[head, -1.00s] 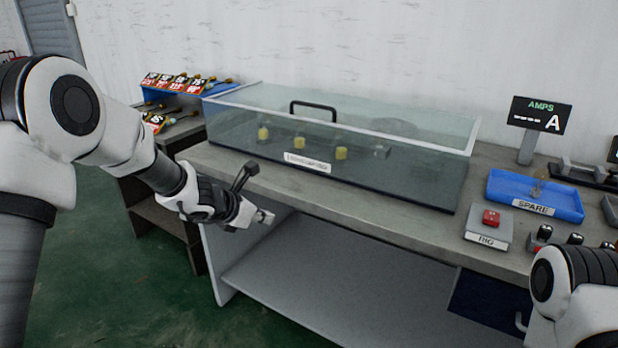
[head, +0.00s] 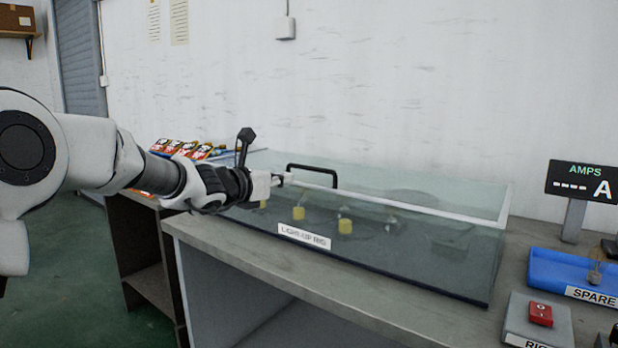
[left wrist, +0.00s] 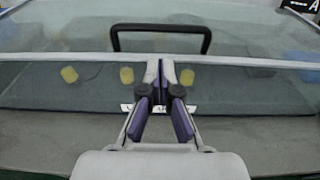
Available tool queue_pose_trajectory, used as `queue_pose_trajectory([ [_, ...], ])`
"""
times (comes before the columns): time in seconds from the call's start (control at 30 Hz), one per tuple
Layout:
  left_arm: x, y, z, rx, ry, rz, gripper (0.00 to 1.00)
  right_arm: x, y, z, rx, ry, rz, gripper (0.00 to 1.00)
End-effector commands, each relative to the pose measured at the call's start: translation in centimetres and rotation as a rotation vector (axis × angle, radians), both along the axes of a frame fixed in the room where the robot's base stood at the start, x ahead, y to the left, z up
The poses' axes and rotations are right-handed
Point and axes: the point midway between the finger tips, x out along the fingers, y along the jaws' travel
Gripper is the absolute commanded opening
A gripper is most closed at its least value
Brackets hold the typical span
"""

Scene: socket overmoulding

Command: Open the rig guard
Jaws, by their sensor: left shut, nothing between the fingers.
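The rig guard (head: 400,255) is a clear, greenish box lid, down over the rig on the bench. Its black bar handle (head: 313,168) stands on the top near the middle; it also shows in the left wrist view (left wrist: 161,29). Yellow parts (head: 345,226) show through the front pane. My left gripper (head: 283,179) is raised in front of the guard, with its tips close to the handle's left end in the head view. In the left wrist view its fingers (left wrist: 161,64) are together and empty, pointing at the handle. I cannot tell whether they touch it. My right gripper is out of view.
A red switch (head: 541,314) on a grey box, a blue spare tray (head: 575,272) and an amps display (head: 580,182) stand to the right on the bench (head: 225,248). The wall is behind the guard.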

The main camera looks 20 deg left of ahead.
Motion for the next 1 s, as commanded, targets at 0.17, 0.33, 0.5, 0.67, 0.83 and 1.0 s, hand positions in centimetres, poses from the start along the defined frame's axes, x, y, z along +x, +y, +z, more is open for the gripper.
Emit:
queue_pose_trajectory([
  [0.17, 3.5, -1.4, -0.5, 0.005, 0.002, -0.001, 0.00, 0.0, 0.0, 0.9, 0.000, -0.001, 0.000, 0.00],
  [0.33, 6.2, -2.3, -0.9, 0.003, 0.002, 0.000, 0.00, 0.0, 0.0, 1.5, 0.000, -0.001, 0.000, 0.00],
  [0.5, 7.4, -2.7, -1.1, 0.002, 0.003, -0.001, 0.00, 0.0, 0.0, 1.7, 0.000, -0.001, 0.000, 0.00],
  [0.67, 7.4, -2.7, -1.2, 0.001, 0.002, -0.001, 0.00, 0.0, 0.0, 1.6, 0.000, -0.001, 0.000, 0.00],
  [0.83, 7.4, -2.7, -1.2, 0.002, 0.003, -0.001, 0.00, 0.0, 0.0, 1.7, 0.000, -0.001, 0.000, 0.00],
  [1.0, 7.5, -2.7, -0.6, 0.005, 0.010, -0.001, 0.00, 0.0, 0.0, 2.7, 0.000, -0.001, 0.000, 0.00],
])
